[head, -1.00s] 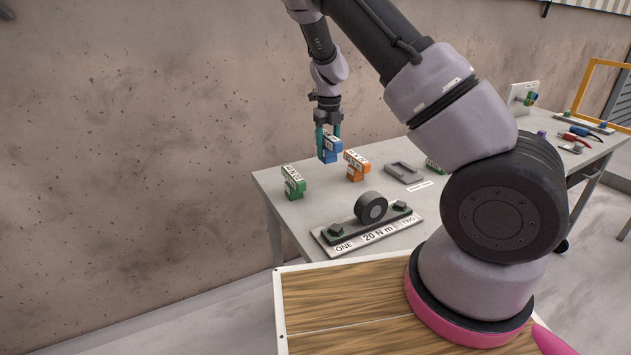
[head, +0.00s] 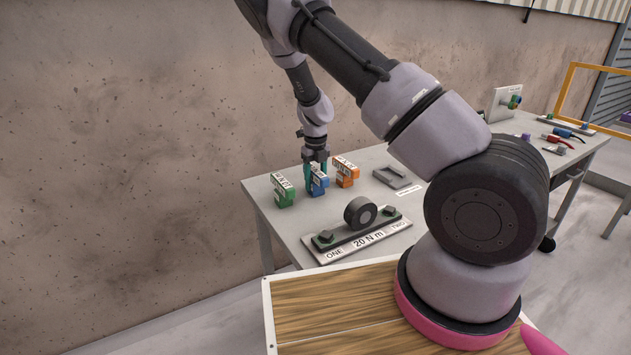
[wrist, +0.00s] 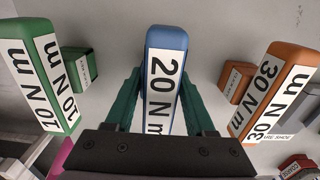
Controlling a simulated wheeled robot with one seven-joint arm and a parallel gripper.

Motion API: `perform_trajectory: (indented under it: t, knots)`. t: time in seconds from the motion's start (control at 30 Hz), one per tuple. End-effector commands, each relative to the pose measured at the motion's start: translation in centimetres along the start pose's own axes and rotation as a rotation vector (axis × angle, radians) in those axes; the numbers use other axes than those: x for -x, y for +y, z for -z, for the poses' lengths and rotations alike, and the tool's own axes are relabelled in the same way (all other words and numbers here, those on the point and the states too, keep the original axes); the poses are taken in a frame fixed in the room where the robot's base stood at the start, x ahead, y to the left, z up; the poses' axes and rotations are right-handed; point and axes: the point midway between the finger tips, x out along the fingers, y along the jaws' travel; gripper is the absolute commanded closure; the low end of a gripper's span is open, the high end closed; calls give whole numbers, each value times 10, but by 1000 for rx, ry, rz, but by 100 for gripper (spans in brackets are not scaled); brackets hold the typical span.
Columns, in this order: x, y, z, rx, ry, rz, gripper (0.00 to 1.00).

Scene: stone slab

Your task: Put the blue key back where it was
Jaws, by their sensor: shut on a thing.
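The blue key (head: 318,183) has a white label that reads 20 N m in the wrist view (wrist: 164,85). It is upright on or just above the grey table, between the green key (head: 283,190) and the orange key (head: 346,172). My gripper (head: 316,172) comes down from above and its teal fingers are shut on the blue key, one on each side. In the wrist view the green key (wrist: 45,75), marked 10 N m, is on the left. The orange key (wrist: 272,90), marked 30 N m, is on the right. I cannot tell whether the blue key's foot touches the table.
A plate (head: 358,243) marked ONE, TWO and 20 N m, with a black roller (head: 360,212), lies in front of the keys. A grey open tray (head: 393,178) is to the right. Tools lie at the table's far right end. A wall stands behind.

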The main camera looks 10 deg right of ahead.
Motion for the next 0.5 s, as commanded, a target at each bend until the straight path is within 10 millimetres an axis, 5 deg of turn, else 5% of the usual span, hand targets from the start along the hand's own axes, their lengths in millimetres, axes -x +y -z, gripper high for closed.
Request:
perform_trajectory:
  t: [0.07, 0.1, 0.17, 0.5]
  knots:
    - [-2, 0, 0, 0, 1, 0, 100]
    - [-2, 0, 0, 0, 1, 0, 34]
    - [-2, 0, 0, 1, 1, 0, 15]
    - [0, 0, 0, 1, 0, 0, 15]
